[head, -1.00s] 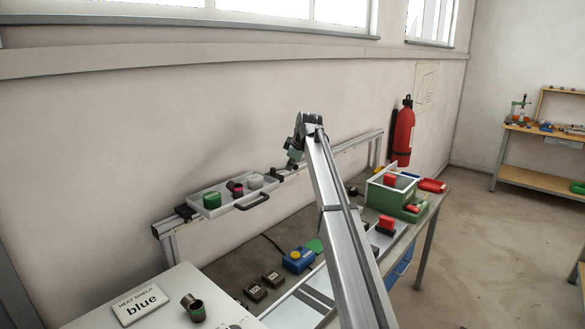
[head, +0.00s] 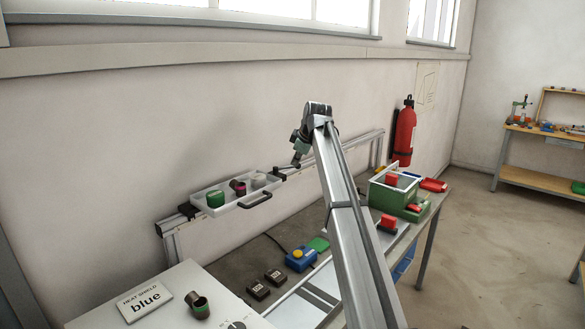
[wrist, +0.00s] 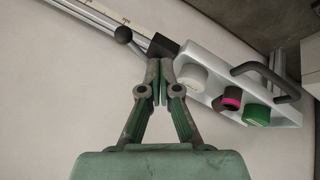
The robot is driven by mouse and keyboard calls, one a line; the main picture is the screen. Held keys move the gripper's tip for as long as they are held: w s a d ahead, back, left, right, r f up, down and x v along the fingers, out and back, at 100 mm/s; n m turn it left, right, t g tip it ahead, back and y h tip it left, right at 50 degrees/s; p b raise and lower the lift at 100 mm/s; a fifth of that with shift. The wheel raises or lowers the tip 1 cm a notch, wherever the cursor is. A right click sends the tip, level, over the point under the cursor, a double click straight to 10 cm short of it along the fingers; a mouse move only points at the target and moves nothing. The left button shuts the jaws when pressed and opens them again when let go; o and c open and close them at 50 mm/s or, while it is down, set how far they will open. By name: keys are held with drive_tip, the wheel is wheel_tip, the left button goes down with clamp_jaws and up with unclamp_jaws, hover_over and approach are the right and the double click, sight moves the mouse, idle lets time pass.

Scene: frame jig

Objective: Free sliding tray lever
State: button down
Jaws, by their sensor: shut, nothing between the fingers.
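The sliding tray (head: 245,206) is white with a dark handle and hangs on a rail along the wall. It holds a green, a dark-and-pink and a pale round part. In the wrist view the tray (wrist: 217,104) lies right of my gripper, with a black block (wrist: 163,46) at its corner. A lever with a black ball knob (wrist: 123,34) reaches left from that block. My gripper (wrist: 158,64) is shut and empty, its tips just below the block in the picture; I cannot tell whether they touch. In the head view my gripper (head: 296,161) is beside the tray's right end.
The rail (head: 345,150) runs on to the right, with a fire extinguisher (head: 404,131) beyond it. Below are a blue box (head: 300,259), a green bin (head: 377,196) and a sign reading "blue" (head: 145,299). The wall is close behind the rail.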

drive_tip(key=b+v, duration=0.1)
drive_tip(key=v, duration=0.5)
drive_tip(key=shift+w+d+r, duration=0.15)
drive_tip(key=shift+w+d, duration=0.05)
drive_tip(key=shift+d, duration=0.25)
